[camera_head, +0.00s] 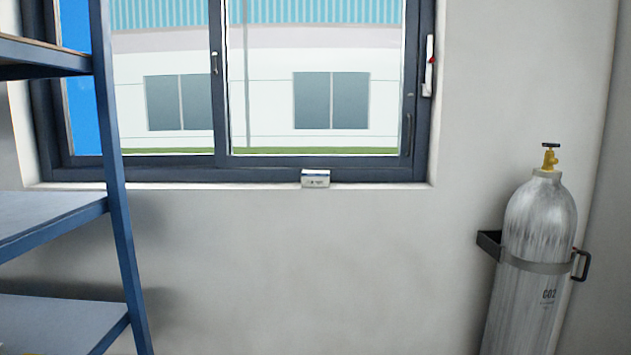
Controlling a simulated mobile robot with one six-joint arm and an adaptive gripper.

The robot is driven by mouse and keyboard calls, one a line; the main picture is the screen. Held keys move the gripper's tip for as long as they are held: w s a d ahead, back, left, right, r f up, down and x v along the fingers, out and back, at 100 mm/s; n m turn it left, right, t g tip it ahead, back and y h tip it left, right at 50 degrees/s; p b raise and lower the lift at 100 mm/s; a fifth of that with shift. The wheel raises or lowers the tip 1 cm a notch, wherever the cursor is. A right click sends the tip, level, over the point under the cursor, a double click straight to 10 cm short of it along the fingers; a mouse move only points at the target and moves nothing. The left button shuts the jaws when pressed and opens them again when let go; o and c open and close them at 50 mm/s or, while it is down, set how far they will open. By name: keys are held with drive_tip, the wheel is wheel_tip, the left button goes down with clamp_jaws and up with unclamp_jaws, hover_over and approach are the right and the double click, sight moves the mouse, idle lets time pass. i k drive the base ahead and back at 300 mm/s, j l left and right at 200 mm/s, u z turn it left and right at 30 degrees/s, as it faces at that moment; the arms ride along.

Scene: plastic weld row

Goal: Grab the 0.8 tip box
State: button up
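A small white box (315,179) with a dark printed label sits on the window sill, below the right-hand pane. The print is too small to read, so I cannot tell whether it is the 0.8 tip box. My gripper is not in view, and no part of my arm shows.
A blue metal shelf rack (125,240) stands close at the left. A grey CO2 cylinder (540,225) with a yellow valve is strapped in a bracket at the right. The wall below the window (270,180) is bare. The floor is out of view.

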sight(310, 179)
drive_tip(key=i+j, duration=0.15)
drive_tip(key=i, duration=0.2)
drive_tip(key=i+j, duration=0.15)
drive_tip(key=i, duration=0.2)
drive_tip(key=i+j, duration=0.2)
drive_tip(key=i, duration=0.15)
